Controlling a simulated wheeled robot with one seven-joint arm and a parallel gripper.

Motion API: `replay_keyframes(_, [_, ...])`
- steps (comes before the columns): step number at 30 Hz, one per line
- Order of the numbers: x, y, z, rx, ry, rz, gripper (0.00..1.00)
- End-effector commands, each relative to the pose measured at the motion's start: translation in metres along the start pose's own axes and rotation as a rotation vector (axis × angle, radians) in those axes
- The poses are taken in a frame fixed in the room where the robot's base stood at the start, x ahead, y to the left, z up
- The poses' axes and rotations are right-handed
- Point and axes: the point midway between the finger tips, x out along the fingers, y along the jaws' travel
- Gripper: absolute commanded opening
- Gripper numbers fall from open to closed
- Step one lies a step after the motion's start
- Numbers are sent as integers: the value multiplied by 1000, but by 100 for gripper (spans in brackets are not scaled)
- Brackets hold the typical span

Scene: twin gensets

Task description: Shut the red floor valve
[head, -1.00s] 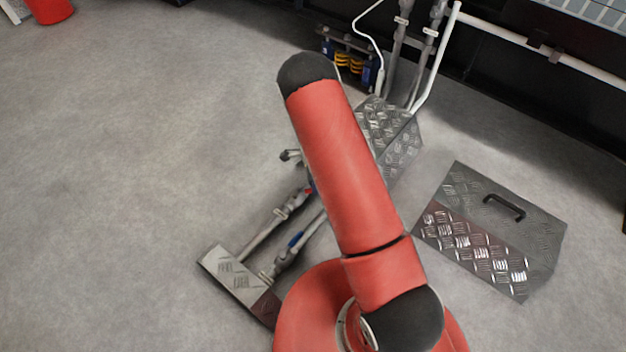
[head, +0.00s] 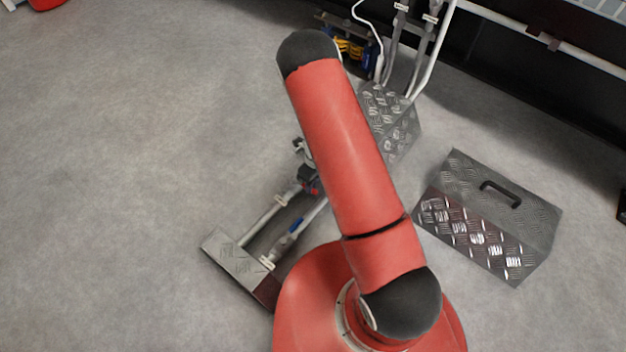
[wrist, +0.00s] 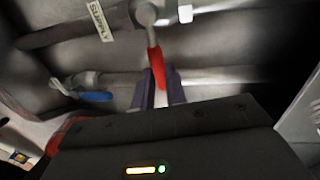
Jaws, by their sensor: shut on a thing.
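The red valve lever (wrist: 153,56) hangs from its grey valve body on a pipe in the wrist view. My gripper (wrist: 161,82) has its two dark fingers on either side of the lever's lower end and is shut on it. A blue lever (wrist: 95,96) lies along the lower pipe, to the left of my fingers. In the head view my red arm covers part of the pipes, and I cannot make out the red lever there for certain. A blue lever (head: 295,225) shows on the nearer pipe.
A white tag reading SUPPLY (wrist: 100,19) hangs on the upper pipe. A metal tread-plate cover (head: 238,262) caps the near pipe ends, another (head: 390,120) the far ends. A tread-plate box with a black handle (head: 490,215) stands at right. Floor at left is clear.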

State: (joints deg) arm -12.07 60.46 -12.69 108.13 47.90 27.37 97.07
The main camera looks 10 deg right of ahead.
Motion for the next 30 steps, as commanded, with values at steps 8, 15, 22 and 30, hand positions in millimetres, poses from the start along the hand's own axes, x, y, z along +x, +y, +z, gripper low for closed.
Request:
replay_keyframes(8, [0, 4, 0, 54, -12, 0, 0])
replay_keyframes(15, [0, 4, 1, 59, -13, 0, 0])
replay_keyframes(22, [0, 4, 1, 59, -13, 1, 21])
replay_keyframes(30, [1, 4, 0, 57, -12, 0, 35])
